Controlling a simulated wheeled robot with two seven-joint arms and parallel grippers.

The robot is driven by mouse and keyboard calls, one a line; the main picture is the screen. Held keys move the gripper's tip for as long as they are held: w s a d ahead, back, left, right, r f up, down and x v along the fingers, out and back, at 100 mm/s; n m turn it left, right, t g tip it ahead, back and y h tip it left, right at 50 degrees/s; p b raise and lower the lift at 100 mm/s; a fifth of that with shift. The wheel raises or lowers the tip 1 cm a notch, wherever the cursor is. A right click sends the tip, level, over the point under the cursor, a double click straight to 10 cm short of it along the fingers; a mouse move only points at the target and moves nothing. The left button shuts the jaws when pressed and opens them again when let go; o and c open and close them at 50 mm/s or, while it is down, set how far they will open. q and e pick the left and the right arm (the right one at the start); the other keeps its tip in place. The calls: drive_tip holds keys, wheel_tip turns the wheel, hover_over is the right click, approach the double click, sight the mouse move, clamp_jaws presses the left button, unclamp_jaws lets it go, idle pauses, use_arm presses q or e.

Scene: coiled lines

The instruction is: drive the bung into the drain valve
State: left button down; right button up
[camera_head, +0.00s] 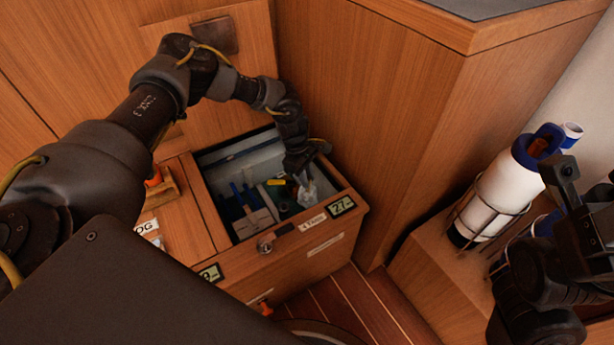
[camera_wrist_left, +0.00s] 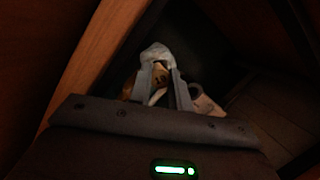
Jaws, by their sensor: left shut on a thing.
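My left gripper (camera_head: 304,186) reaches down into an open bench locker (camera_head: 208,192). It is shut on a small pale thing (camera_head: 308,193), which also shows at the fingertips in the left wrist view (camera_wrist_left: 157,53). That view is dark, and I cannot tell whether this thing is the bung. A tan piece (camera_wrist_left: 160,74) shows between the fingers (camera_wrist_left: 163,88). A dark round fitting (camera_head: 284,206) lies in the locker beside the gripper; I cannot tell whether it is the drain valve. My right gripper (camera_head: 575,185) is at the right edge, its jaws unclear.
The locker also holds blue-handled tools (camera_head: 246,197) and a yellow-orange item (camera_head: 275,182). Its front carries labels and a digital display (camera_head: 342,206). A wooden cabinet (camera_head: 400,110) stands close on the right. A white and blue bottle (camera_head: 505,190) stands in a wire rack farther right.

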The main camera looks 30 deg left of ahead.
idle(0.4)
use_arm(q)
drive_tip(key=c, duration=0.8)
unclamp_jaws()
drive_tip(key=shift+r, duration=0.1)
drive_tip(key=shift+w, duration=0.2)
drive_tip(key=shift+c, duration=0.5)
